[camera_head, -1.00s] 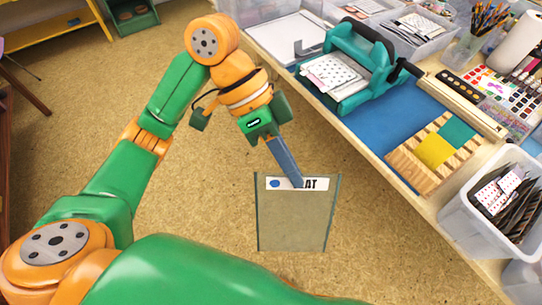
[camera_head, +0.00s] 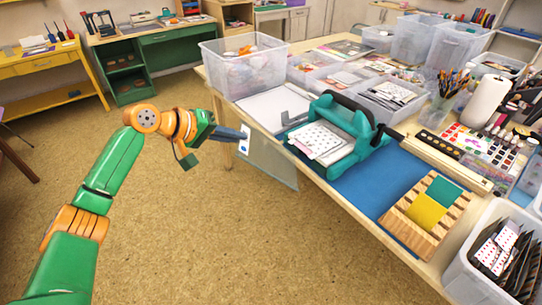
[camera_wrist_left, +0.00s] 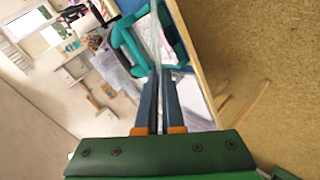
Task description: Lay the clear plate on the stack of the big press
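The clear plate (camera_head: 270,162) hangs upright beside the table's near edge, with a white label strip at its gripped end. My left gripper (camera_head: 243,138) is shut on that end. In the left wrist view the plate (camera_wrist_left: 155,45) shows nearly edge-on between the fingertips (camera_wrist_left: 158,75). The big press (camera_head: 368,122) is teal with a dark handle and stands on the table, right of the plate. Its stack (camera_head: 322,140) carries a dotted sheet on top and sticks out toward the plate. The press also shows in the left wrist view (camera_wrist_left: 122,38). My right gripper is not in view.
A blue mat (camera_head: 372,185) lies under the press. A wooden rack with yellow and green pads (camera_head: 425,212) is to the right. A clear bin (camera_head: 243,72) stands at the table's far left end. A bin of cards (camera_head: 493,255) is at the lower right. The floor left is clear.

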